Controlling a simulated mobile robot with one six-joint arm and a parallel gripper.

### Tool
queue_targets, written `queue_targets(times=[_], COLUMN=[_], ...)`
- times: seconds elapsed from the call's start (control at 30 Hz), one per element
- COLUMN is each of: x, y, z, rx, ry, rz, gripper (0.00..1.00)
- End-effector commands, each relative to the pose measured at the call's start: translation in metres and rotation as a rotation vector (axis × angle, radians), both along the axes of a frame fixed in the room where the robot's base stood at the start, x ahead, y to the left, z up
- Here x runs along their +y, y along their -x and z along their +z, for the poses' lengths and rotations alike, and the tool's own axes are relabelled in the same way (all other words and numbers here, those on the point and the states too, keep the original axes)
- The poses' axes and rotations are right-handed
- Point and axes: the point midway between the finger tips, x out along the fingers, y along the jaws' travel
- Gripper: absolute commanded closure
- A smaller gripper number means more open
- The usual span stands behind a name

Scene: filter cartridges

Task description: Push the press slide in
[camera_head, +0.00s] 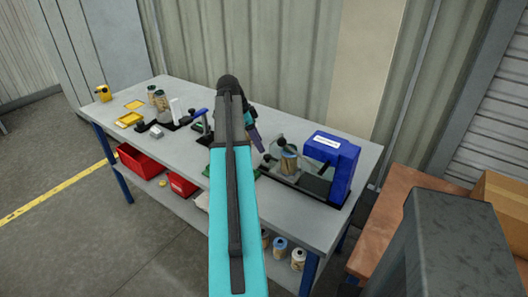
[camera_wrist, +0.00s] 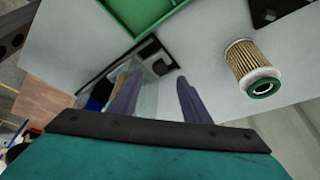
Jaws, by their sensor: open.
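The blue press (camera_head: 340,165) stands at the right end of the workbench, on a long black base. To its left on that base are a clear panel, a dark knob (camera_head: 281,141) and a pleated cartridge (camera_head: 289,160). I cannot clearly tell the slide from its base. My gripper (camera_head: 256,142) is above the bench, left of the press and apart from it. In the wrist view, my two grey fingers (camera_wrist: 157,95) are spread with nothing between them. The black-edged clear part (camera_wrist: 143,72) shows beyond them, partly hidden by the left finger.
A pleated cartridge with a green end (camera_wrist: 254,68) is right of my fingers in the wrist view, near a green tray (camera_wrist: 112,18). The grey workbench (camera_head: 300,219) holds yellow trays and more cartridges at left. Red bins (camera_head: 142,160) sit below.

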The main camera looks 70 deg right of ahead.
Motion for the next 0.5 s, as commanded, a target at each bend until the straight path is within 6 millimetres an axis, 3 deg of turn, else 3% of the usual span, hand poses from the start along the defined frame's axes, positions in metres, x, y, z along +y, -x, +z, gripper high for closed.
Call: queue_targets(times=[0.5], x=[-0.010], y=[0.018], z=[-0.050], rx=[0.000], ry=[-0.001], rz=[0.000], gripper=[0.57])
